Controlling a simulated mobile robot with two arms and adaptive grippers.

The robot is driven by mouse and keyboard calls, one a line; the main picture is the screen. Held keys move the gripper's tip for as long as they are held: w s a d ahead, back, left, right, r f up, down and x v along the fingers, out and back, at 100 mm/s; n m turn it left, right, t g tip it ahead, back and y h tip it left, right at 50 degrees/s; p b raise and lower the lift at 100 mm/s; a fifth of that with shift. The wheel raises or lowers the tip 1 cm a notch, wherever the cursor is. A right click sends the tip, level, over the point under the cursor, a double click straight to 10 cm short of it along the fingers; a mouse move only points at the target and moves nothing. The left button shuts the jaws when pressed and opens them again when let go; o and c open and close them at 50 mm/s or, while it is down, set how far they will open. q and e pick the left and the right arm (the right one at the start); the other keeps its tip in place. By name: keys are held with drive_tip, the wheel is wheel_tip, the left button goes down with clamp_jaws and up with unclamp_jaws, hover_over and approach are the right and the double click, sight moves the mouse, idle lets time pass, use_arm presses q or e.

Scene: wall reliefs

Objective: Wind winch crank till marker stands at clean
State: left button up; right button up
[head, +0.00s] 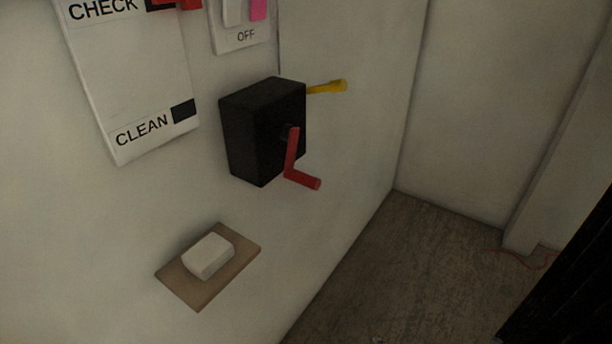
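The winch is a black box (262,130) on the pale wall. Its red crank (292,160) is on the right-hand face, with the arm hanging down and the handle sticking out to the lower right. A yellow lever (327,87) juts right from the box's upper edge. The white scale board (130,75) at upper left carries the words CHECK at the top and CLEAN near the bottom, with a black mark beside CLEAN. A red marker (188,4) shows at the top edge beside CHECK, partly cut off. Neither gripper is in view.
A switch plate (244,37) labelled OFF, with a white and a pink rocker, is above the box. A white block on a brown plate (188,291) is on the wall below. Open floor (400,270) lies to the right; a dark object stands at lower right.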

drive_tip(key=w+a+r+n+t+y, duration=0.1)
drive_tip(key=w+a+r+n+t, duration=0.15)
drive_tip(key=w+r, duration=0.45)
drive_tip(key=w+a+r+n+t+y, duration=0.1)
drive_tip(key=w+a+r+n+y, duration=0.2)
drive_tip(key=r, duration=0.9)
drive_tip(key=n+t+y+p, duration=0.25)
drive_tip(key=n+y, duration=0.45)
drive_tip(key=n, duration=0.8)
approach(306, 177)
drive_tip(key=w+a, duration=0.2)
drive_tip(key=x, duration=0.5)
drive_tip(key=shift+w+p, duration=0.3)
drive_tip(key=shift+p, duration=0.1)
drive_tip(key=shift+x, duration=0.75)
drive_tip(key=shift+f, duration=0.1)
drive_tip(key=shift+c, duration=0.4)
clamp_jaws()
